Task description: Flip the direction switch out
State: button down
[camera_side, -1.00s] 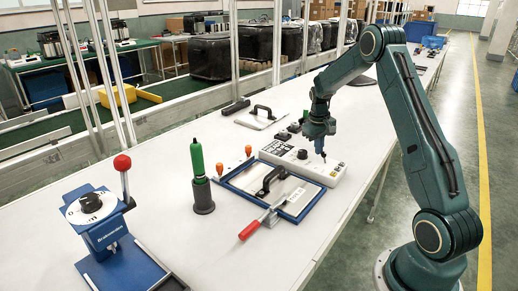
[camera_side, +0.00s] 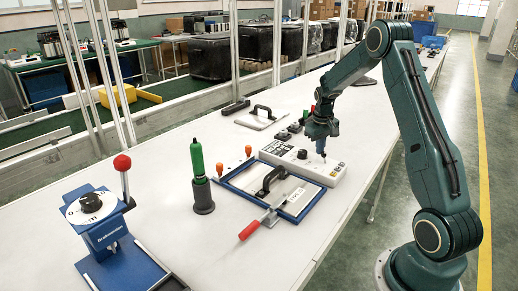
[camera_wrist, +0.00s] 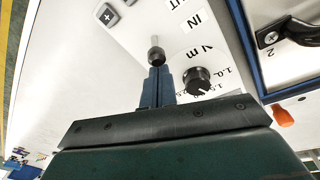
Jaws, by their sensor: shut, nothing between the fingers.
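The white control panel (camera_side: 323,174) lies on the table beyond the blue-framed tray, and it also shows in the wrist view (camera_wrist: 160,18). The direction switch (camera_wrist: 156,52), a small toggle with a pale metal lever on a dark round base, shows just past my fingertips in the wrist view. The printed words IN and OUT lie to its right, OUT partly cut off at the top edge. My gripper (camera_wrist: 157,72) is shut and empty, pointing down over the panel, and it also shows in the side view (camera_side: 322,152). Contact with the lever cannot be told.
A black knob (camera_wrist: 197,82) with a numbered scale sits right of my fingers. The blue-framed tray (camera_side: 238,193) with a black handle and a red-handled clamp (camera_side: 250,230) lie nearer.

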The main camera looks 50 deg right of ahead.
jog(key=shift+s+r+t, duration=0.2)
jog(key=shift+s+t, duration=0.2)
jog(key=shift+t, duration=0.2)
jog(key=shift+s+r+t, duration=0.1)
jog(key=shift+s+t, duration=0.5)
jog(key=shift+t, duration=0.4)
jog(key=shift+s+r, duration=0.1)
jog(key=shift+s, duration=0.35)
jog(key=shift+r, duration=0.3)
jog(key=shift+r, duration=0.5)
jog(key=shift+w, duration=0.1)
